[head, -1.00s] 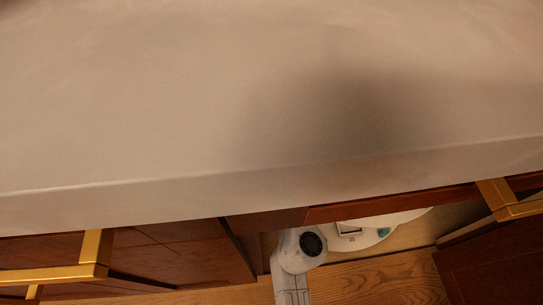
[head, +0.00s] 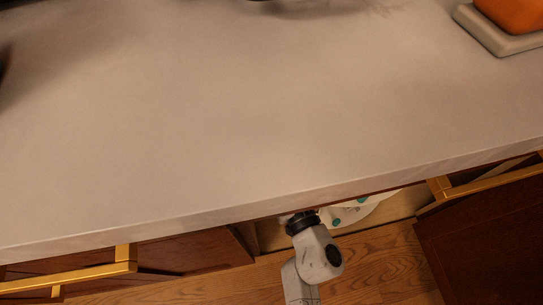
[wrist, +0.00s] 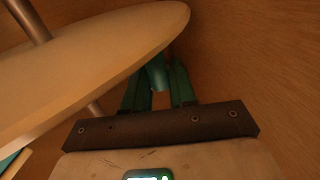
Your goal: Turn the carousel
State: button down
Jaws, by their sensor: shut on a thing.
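The carousel is a flat round shelf on a metal pole inside a cabinet. Its tan disc (wrist: 75,75) fills the upper left of the wrist view. In the head view, only a pale part of the carousel (head: 372,209) with teal marks shows below the counter edge. My gripper (wrist: 160,82) has green fingers beside the disc's rim in the wrist view. It is shut on a teal peg (wrist: 157,73) at the rim. The peg's join to the disc is hard to make out. In the head view, the counter and my arm hide the fingers.
A pale countertop (head: 220,120) overhangs the cabinet opening. Doors with gold handles flank it, one at left (head: 75,274) and one at right (head: 490,181). An orange object (head: 512,14) sits on a grey tray (head: 500,43). Wooden cabinet wall (wrist: 260,60) lies right of my gripper.

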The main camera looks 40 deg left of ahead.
jog(key=d+p, duration=0.2)
jog(key=d, duration=0.1)
jog(key=w+d+p, duration=0.1)
jog(key=d+p, duration=0.1)
jog(key=d, duration=0.1)
jog(key=w+d+p, duration=0.1)
jog(key=d+p, duration=0.2)
jog(key=shift+d+r, duration=0.2)
jog(key=shift+w+d+f+p, duration=0.1)
jog(key=shift+w+d+p, duration=0.2)
jog(key=shift+d, duration=0.25)
jog(key=shift+w+d+p, duration=0.25)
jog(key=shift+w+d, duration=0.05)
jog(key=shift+d, duration=0.2)
jog(key=c, duration=1.1)
grip_release()
jog(key=shift+a, duration=0.1)
jog(key=shift+o, duration=0.2)
jog(key=shift+s+f, duration=0.1)
jog(key=shift+s, duration=0.05)
jog(key=p+v, duration=0.2)
jog(key=v, duration=0.8)
jog(key=shift+d, duration=0.35)
jog(key=shift+s, duration=0.15)
